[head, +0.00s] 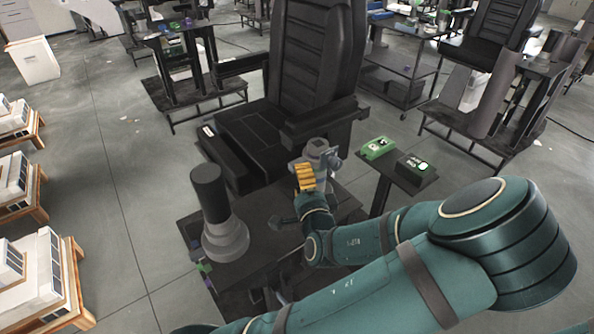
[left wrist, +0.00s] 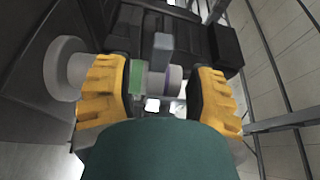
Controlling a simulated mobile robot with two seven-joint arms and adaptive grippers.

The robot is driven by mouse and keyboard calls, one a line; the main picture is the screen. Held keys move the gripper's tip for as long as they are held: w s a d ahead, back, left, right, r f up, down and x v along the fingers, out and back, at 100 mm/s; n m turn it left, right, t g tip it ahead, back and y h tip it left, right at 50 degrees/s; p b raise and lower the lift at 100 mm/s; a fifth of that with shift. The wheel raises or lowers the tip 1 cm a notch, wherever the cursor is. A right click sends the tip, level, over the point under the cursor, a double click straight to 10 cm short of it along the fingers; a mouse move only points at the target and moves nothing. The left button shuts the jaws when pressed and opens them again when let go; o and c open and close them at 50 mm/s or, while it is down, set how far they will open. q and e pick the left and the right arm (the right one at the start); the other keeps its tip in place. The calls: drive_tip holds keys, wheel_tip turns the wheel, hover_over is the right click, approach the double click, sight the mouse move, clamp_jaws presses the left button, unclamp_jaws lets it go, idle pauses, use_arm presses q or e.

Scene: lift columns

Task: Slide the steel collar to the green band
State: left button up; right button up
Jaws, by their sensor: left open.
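My left gripper (head: 305,178) has yellow fingers and is at a grey fitting (head: 318,148) on the dark bench in front of the black seat. In the left wrist view its fingers (left wrist: 160,95) are apart, on either side of a pale horizontal shaft. The green band (left wrist: 137,76) circles the shaft near the left finger, and a purple band (left wrist: 174,78) lies near the right finger. A grey piece with an upright tab (left wrist: 162,45) sits between the bands; it looks like the steel collar. My green wrist hides the lower part. My right gripper is not in view.
A grey column with a dark top (head: 222,240) stands on the bench left of the gripper. Pallets with white boxes (head: 45,275) line the left floor.

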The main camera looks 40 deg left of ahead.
use_arm(q)
drive_tip(key=x, duration=0.5)
drive_tip(key=shift+w+a, duration=0.25)
drive_tip(key=shift+o, duration=0.2)
drive_tip(key=shift+r, duration=0.1)
clamp_jaws()
